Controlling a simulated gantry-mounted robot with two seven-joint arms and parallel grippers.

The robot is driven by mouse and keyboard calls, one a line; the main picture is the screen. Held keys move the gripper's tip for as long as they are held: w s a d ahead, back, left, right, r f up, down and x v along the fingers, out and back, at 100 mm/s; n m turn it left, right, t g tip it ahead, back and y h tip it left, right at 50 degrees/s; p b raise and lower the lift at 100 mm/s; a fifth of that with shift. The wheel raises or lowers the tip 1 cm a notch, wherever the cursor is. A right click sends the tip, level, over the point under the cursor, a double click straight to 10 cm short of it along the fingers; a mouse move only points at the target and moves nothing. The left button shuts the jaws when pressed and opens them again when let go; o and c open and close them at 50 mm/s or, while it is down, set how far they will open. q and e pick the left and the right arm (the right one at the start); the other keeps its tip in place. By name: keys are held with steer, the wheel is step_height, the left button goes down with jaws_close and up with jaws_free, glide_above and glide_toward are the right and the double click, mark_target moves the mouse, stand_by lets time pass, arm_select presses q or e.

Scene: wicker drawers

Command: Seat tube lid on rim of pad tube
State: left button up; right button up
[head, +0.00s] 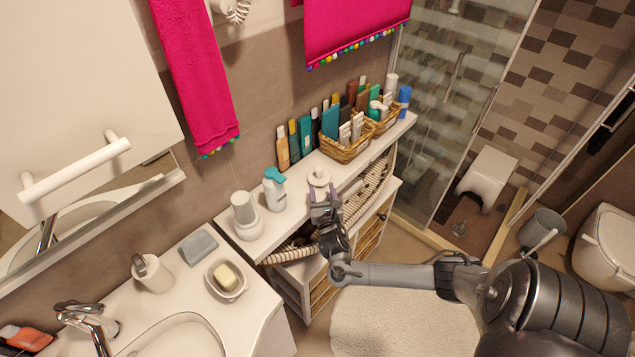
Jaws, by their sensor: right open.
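A small white round piece with a raised knob (318,176), which looks like the tube lid, lies on the white shelf top. My right gripper (323,192) is open just in front of it, with its two fingers pointing toward it. I cannot tell whether the fingers touch it. A white cylinder on a wider round base (244,214) stands upright at the left end of the shelf top. It may be the pad tube; I cannot tell for sure. My left gripper is not in view.
A white bottle with a teal top (275,190) stands between the cylinder and the lid. Several bottles (283,148) and wicker baskets (345,151) of toiletries fill the shelf's back and right. A soap dish (226,281) sits by the sink. A white rug (400,322) covers the floor.

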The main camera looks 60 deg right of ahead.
mark_target(320, 174)
steer(key=x, duration=0.4)
steer(key=shift+w+d+b, duration=0.15)
steer(key=shift+d+b, duration=0.05)
steer(key=shift+b, duration=0.2)
steer(key=b+x, duration=0.1)
steer(key=x, duration=0.3)
steer(key=shift+d+f, duration=0.1)
steer(key=shift+d, duration=0.25)
steer(key=shift+w+d, duration=0.25)
steer(key=shift+c, duration=0.8)
steer(key=c, duration=0.9)
steer(key=shift+o, duration=0.2)
